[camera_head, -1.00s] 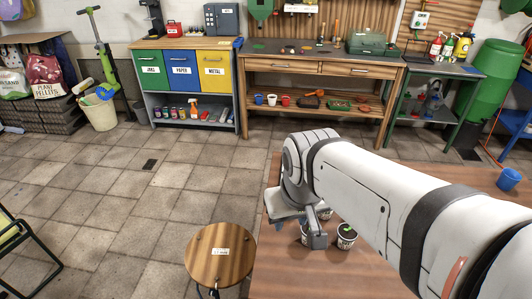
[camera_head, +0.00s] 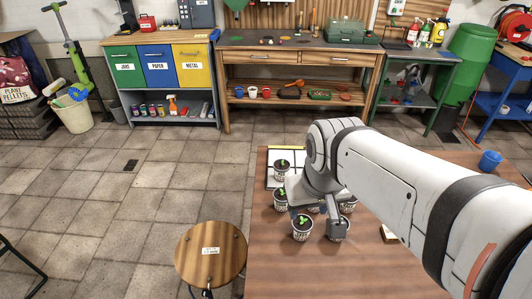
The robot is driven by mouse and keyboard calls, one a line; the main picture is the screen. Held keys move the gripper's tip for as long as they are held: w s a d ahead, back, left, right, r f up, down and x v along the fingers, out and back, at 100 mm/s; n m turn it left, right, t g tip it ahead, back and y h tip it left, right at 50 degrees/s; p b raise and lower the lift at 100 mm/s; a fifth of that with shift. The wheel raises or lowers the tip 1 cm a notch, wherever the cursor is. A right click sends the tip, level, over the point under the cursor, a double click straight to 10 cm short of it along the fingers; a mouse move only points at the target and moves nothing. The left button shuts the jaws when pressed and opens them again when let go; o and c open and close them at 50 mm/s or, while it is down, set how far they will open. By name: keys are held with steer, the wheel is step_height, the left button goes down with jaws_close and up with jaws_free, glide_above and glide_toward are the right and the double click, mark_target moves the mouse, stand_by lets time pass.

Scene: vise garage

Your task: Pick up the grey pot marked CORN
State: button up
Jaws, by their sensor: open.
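Several small pots with dark soil stand on the brown table (camera_head: 285,262). One whitish pot with a green seedling (camera_head: 302,232) is at the front left of the group. Another seedling pot (camera_head: 281,203) is behind it. A third seedling pot (camera_head: 282,172) stands on a white board with dark lines (camera_head: 272,184). More pots are partly hidden by my gripper, including one on the right (camera_head: 348,207). The pot labels are too small to read, so I cannot tell which is marked CORN. My gripper (camera_head: 318,212) is open, low over the group.
A round wooden stool (camera_head: 211,256) stands left of the table. A blue cup (camera_head: 489,160) is at the table's far right. A workbench (camera_head: 300,62) with small pots on its lower shelf stands by the back wall. The table's front left is clear.

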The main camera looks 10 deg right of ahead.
steer(key=o, duration=0.7)
steer(key=w+f+n+g+b, duration=0.1)
steer(key=w+f+n+b, duration=0.1)
steer(key=w+f+b, duration=0.2)
steer(key=w+f, duration=0.3)
steer(key=w, duration=0.5)
steer(key=shift+w+n+g, duration=0.3)
steer(key=shift+w, duration=0.1)
steer(key=n+g+b, duration=0.1)
steer(key=n+b, duration=0.1)
steer(key=b, duration=0.1)
glide_above(282, 194)
step_height(282, 194, down, 9)
steer(key=shift+s+a+f, duration=0.1)
steer(key=shift+s, duration=0.05)
steer(key=shift+w+f, duration=0.2)
steer(key=shift+f, duration=0.1)
steer(key=shift+s+f, duration=0.1)
steer(key=shift+f, duration=3.65)
